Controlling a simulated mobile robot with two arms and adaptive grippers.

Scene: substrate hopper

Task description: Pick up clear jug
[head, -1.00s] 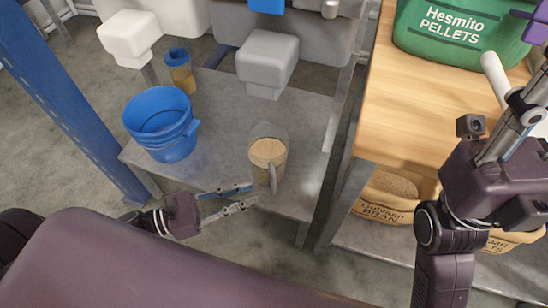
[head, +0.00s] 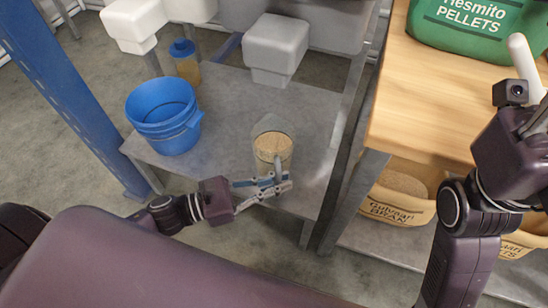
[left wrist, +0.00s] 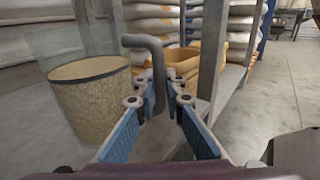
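The clear jug (head: 272,148) stands upright near the front edge of the grey shelf (head: 225,120), filled with tan granules; its grey handle (head: 277,165) faces me. In the left wrist view, the jug (left wrist: 92,105) is at left and its handle (left wrist: 157,70) stands between my fingers. My left gripper (head: 268,186) is open, one finger on each side of the handle, with gaps showing in the left wrist view (left wrist: 159,98). My right gripper (head: 537,118) is at the right edge, partly cut off; its finger state is unclear.
A blue bucket (head: 163,117) and a blue-lidded container (head: 185,63) stand left on the shelf. Grey hopper spouts (head: 277,45) hang above. A post (head: 350,165) stands right of the jug.

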